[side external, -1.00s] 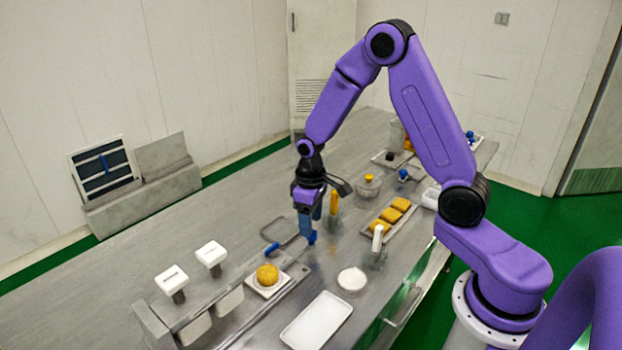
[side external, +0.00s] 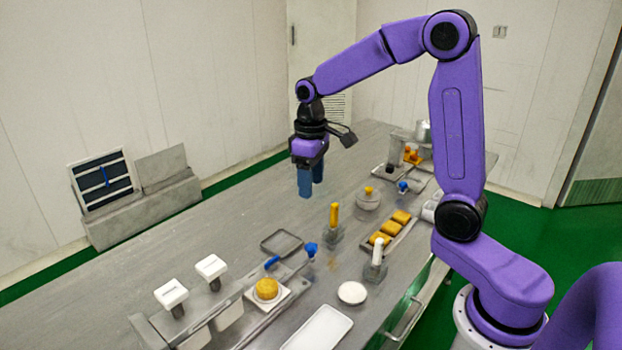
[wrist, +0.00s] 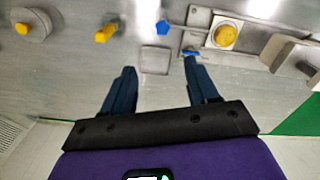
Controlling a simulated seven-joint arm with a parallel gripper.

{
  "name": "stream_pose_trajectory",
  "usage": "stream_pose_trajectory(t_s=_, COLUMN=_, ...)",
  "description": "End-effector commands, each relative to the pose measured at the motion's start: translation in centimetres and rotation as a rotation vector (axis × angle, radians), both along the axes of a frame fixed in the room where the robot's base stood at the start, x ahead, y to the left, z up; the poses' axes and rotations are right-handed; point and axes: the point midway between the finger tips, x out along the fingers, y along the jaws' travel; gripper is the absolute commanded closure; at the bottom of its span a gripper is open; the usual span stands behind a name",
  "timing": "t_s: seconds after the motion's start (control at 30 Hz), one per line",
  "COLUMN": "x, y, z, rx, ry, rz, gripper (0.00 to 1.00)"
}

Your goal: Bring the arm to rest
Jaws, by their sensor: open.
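My gripper (side external: 312,180) hangs pointing down above the metal table (side external: 215,240), well clear of the objects on it. Its two blue fingers are apart, and in the wrist view my gripper (wrist: 158,85) has nothing between the fingers. In the side view the arm is raised, with its elbow high at the upper right.
Below stand a yellow-handled tool (side external: 334,214), a blue-knobbed piece (side external: 311,249), a small empty tray (side external: 282,243) and a round yellow piece (side external: 267,288) on a white plate. Two white-topped parts (side external: 211,267) stand at front left. The table's left side is bare.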

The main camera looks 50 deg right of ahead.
Motion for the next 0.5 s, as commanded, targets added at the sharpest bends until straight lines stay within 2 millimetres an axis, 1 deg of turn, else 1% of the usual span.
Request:
stream_pose_trajectory(t_s=0.23, x=0.0, y=0.0, z=0.0, rx=0.0, ry=0.0, rz=0.001, gripper=0.41)
stream_pose_trajectory(t_s=0.33, x=-0.3, y=0.4, z=0.0, rx=0.0, ry=-0.001, rz=0.014, gripper=0.41)
stream_pose_trajectory(t_s=0.43, x=-1.2, y=1.4, z=0.1, rx=0.001, ry=-0.003, rz=0.051, gripper=0.41)
stream_pose_trajectory(t_s=0.5, x=-2.3, y=2.4, z=0.2, rx=0.001, ry=-0.005, rz=0.09, gripper=0.41)
